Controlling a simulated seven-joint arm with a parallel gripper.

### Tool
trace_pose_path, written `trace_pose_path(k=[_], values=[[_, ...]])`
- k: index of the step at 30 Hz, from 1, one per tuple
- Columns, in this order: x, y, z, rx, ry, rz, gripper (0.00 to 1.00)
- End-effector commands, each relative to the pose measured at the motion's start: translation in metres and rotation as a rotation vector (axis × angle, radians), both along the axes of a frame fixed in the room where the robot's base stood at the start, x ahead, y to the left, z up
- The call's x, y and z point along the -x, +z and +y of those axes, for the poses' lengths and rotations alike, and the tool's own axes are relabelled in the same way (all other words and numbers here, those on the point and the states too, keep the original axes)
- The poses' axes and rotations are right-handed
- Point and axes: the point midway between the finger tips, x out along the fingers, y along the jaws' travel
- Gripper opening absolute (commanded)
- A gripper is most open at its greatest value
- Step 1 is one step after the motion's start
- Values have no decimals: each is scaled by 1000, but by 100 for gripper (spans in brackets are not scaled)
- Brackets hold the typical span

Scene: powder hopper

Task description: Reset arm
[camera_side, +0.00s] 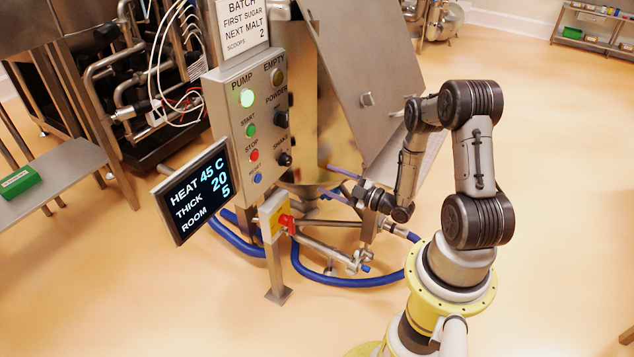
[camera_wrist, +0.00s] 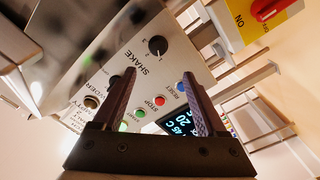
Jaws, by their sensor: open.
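My gripper (camera_side: 362,190) is to the right of the control panel (camera_side: 225,125), in front of the steel hopper, and points left toward the panel. In the wrist view my gripper (camera_wrist: 158,76) has its two dark fingers spread apart with nothing between them. Past the fingers the panel shows tilted and upside down, with the SHAKE knob (camera_wrist: 158,46), blue RESET button (camera_wrist: 183,87), red STOP button (camera_wrist: 159,101) and green START button (camera_wrist: 141,114). The fingers appear clear of the panel. The PUMP lamp (camera_side: 247,98) is lit; the EMPTY lamp (camera_side: 278,76) looks unlit.
A screen (camera_side: 195,190) reads HEAT 45 C, THICK 20, ROOM 5. A red switch (camera_side: 286,220) on a yellow plate stands low between panel and arm. Blue hoses (camera_side: 345,281) and steel pipes lie below the hopper (camera_side: 308,130).

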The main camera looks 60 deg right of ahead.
Motion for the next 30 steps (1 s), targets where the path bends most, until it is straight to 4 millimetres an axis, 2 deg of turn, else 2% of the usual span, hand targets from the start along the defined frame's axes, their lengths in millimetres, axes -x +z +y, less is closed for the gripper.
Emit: trace_pose_path(k=[5,10,14,18,20,23,26,29,30], values=[[-31,14,9,-26,58,152,75],[-64,47,20,-45,68,381,75],[-81,93,24,-45,1,520,75],[-85,158,33,-65,-115,621,75],[-80,188,41,-90,-169,652,75],[-61,235,60,-150,-253,694,75],[-29,275,85,-231,-326,732,75],[12,307,115,-332,-379,770,75],[31,316,128,-376,-396,789,75]])
